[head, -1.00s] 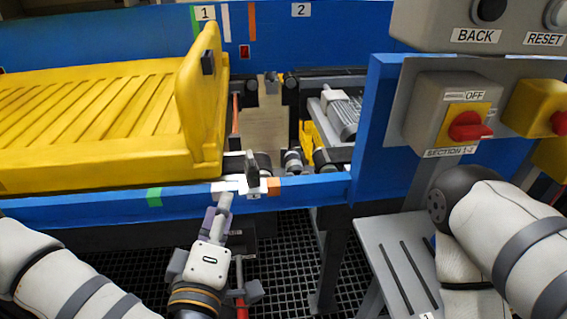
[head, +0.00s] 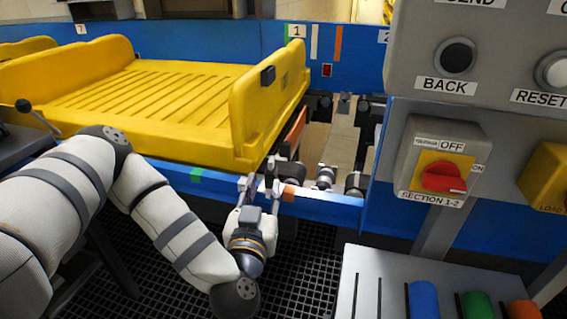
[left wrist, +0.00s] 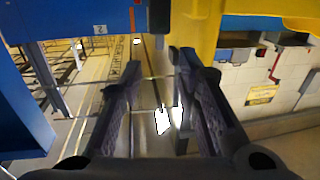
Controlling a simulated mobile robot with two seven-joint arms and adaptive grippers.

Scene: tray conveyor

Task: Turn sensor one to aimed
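Sensor one (head: 268,182) appears to be the small dark-and-white fitting on the near blue rail, just left of the orange mark (head: 288,193). It is partly hidden by my left gripper (head: 260,184), and I cannot read its pointing direction. The left gripper reaches up to the rail from below, fingers around or beside the fitting; contact cannot be told. In the left wrist view its two fingers (left wrist: 157,75) stand apart with a gap between them. Small bright white pieces (left wrist: 163,120) show in that gap. My right gripper is not in view.
A yellow tray (head: 262,110) sits on the conveyor behind the rail. A green mark (head: 196,175) is on the rail further left. At right are the SECTION 1-2 switch box (head: 415,165) with a red knob, a BACK button (head: 456,56), and a grey shelf (head: 365,265) with coloured cylinders.

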